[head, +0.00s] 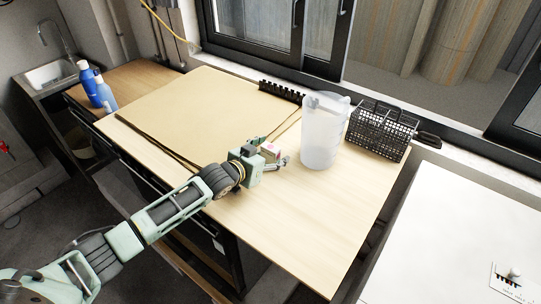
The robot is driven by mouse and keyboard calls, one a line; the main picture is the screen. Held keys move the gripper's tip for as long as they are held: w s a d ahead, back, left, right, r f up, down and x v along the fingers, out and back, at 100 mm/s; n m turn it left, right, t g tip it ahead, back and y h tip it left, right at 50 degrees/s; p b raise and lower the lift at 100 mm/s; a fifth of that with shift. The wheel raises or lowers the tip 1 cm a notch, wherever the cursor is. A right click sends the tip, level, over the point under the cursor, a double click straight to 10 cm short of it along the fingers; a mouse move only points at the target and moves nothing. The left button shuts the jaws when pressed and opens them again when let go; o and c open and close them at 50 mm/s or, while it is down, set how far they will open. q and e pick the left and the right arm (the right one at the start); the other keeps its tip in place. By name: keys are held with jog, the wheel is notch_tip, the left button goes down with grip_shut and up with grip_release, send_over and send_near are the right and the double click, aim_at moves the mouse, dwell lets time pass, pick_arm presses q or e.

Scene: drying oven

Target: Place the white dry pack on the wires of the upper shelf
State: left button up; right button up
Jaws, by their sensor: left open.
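My left gripper (275,153) is low over the light wooden table, to the left of the clear container, with its fingers open. A small white and pink item (270,150) shows between or just behind its fingers; it may be the white dry pack, but it is too small and partly hidden to be sure. I cannot tell whether the fingers touch it. No oven with a wire upper shelf can be made out in this view. My right gripper is not in view.
A tall translucent container (323,140) stands right of the gripper. Flat brown cardboard (205,105) covers the table's left part. Blue bottles (98,88) stand at far left. The wooden table's front right (325,225) is clear.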

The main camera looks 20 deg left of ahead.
pick_arm(q)
jog(key=c, duration=1.4)
